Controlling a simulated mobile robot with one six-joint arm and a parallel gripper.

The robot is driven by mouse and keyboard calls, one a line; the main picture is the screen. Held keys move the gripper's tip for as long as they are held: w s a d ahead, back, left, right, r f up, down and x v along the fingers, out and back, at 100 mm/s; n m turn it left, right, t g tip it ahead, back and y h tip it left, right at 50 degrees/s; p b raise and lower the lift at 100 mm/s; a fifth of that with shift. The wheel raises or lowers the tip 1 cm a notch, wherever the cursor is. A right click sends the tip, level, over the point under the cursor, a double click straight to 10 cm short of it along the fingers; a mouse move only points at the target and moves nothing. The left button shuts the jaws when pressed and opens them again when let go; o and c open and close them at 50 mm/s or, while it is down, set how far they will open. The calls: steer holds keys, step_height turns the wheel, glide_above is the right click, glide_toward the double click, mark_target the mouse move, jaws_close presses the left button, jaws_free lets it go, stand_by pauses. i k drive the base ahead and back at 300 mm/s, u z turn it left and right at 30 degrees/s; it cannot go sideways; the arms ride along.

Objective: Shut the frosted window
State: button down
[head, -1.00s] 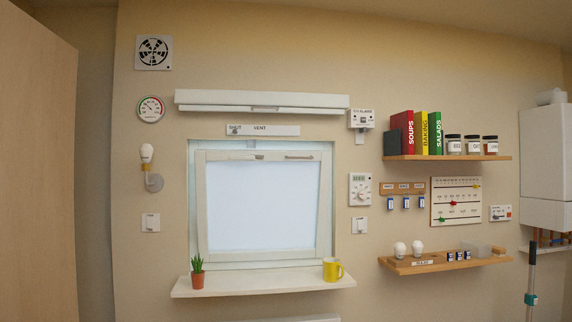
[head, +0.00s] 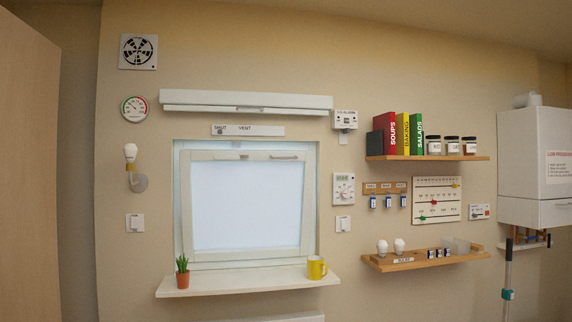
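The frosted window (head: 246,205) is in the wall at the left of centre in the head view. Its white sash (head: 247,154) looks tilted inward at the top, standing a little proud of the frame (head: 178,200). A dark catch and a pale bar show on the sash's top rail. A label strip reading SHUT and VENT (head: 248,131) is on the wall above, with a small grey knob at its SHUT end. My gripper is not in view.
A white sill (head: 230,286) juts out below the window, with a potted plant (head: 182,272) at its left and a yellow mug (head: 316,267) at its right. A rolled blind (head: 247,103) hangs above. A wooden panel (head: 30,170) stands at far left. Shelves (head: 428,158) are at right.

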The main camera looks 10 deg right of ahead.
mark_target(259, 206)
steer(key=z, duration=0.05)
steer(key=i, duration=1)
steer(key=u, duration=0.05)
